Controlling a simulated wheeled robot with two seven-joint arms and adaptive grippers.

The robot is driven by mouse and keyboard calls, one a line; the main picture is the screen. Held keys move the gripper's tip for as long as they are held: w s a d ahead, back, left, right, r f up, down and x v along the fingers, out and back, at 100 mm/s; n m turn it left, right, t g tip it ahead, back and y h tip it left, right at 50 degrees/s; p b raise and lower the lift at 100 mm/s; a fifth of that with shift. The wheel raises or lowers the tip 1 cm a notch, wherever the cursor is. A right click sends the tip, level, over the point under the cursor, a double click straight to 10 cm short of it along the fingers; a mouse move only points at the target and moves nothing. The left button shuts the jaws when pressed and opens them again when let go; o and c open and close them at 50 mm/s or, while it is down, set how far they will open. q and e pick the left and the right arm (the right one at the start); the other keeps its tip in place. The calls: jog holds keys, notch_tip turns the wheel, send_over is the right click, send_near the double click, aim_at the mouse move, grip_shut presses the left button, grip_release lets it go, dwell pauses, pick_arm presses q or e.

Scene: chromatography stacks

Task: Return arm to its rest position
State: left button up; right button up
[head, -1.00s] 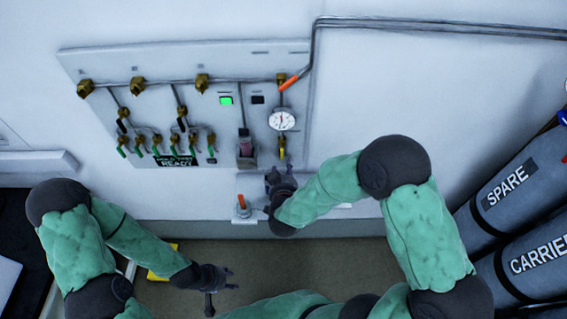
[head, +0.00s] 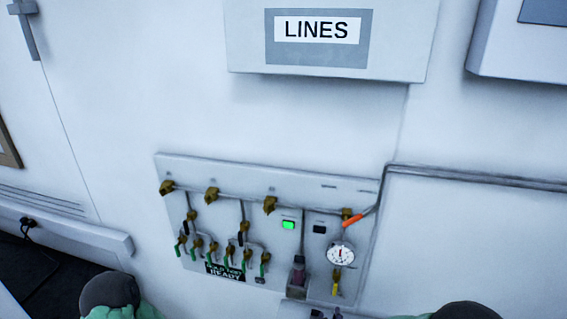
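My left gripper is out of the head view; only a dark joint of my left arm (head: 110,290) shows at the bottom left. A dark joint of my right arm (head: 468,311) shows at the bottom right.
A wall panel (head: 180,170) carries brass valves, green-handled taps, a lit green indicator (head: 288,225), a round gauge (head: 341,254) and an orange handle (head: 353,219). A box marked LINES (head: 400,40) hangs above. A grey pipe (head: 470,178) runs right along the wall.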

notch_tip(320, 180, down, 11)
jog(key=s+a+g+y+b, duration=0.2)
jog(key=g+y+b, duration=0.1)
jog(key=s+a+f+g+y+b, duration=0.1)
jog(key=s+f+g, duration=0.3)
jog(key=s+f, duration=0.5)
jog(key=s+a+f+g+y+b, duration=0.2)
jog(key=s+f+g+y+b, duration=0.1)
jog(key=s+f, duration=0.6)
jog(key=shift+a+f+g+b, duration=0.25)
jog(key=shift+f+g+b, duration=0.35)
jog(key=shift+g, duration=0.3)
